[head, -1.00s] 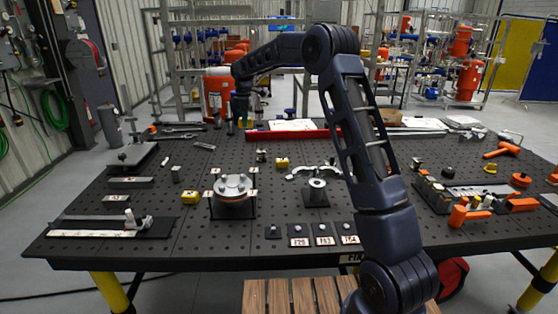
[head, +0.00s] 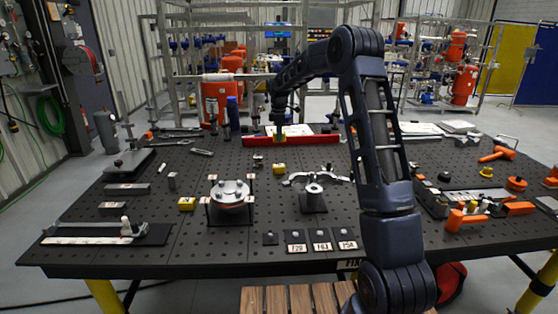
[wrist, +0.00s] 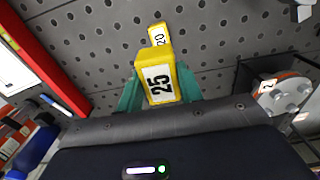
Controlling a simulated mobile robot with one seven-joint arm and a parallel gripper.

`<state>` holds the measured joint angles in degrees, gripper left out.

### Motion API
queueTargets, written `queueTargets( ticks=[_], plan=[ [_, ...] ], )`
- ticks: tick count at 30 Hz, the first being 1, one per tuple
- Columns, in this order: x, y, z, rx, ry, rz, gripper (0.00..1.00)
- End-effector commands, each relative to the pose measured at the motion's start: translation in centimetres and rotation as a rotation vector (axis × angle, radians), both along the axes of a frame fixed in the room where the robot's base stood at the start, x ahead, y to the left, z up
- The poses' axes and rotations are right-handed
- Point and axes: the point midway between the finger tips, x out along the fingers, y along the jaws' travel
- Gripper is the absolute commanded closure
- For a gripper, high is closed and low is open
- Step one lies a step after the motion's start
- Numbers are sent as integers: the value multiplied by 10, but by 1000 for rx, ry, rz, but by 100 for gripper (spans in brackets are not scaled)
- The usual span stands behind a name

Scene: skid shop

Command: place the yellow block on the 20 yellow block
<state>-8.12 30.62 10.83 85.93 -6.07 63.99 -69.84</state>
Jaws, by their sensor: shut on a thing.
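A yellow block (wrist: 159,80) with a black 25 on a white label sits between the teal fingers of my gripper (wrist: 158,95) in the wrist view. My gripper (head: 279,128) is shut on it and hangs over the back middle of the table in the head view. The 20 yellow block (wrist: 160,37) shows just past the held block in the wrist view, its lower part hidden behind it. A yellow block on the table in front of my gripper (head: 279,168) seems to be this one, but its label is unreadable there. Whether the two blocks touch, I cannot tell.
Another yellow block (head: 187,204) lies left of the round bolted flange (head: 230,191). A red bar (head: 318,139) lies at the back. A grey clamp fixture (head: 313,190) stands right of the flange. The black perforated table (head: 150,258) has bare patches between the parts.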

Motion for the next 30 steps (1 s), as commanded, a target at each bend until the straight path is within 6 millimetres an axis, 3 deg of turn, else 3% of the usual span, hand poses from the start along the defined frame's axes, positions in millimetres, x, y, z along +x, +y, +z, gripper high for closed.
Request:
queueTargets(
  ticks=[6, 10, 20, 27, 30],
  plan=[
    [-1, 0, -48, -1, 3, 0, 89],
    [0, 0, -70, -1, 2, 0, 89],
    [0, 1, -92, 0, 0, 0, 89],
    [0, 0, -124, -1, 2, 0, 89],
    [0, 0, -128, 0, -1, 0, 89]
  ],
)
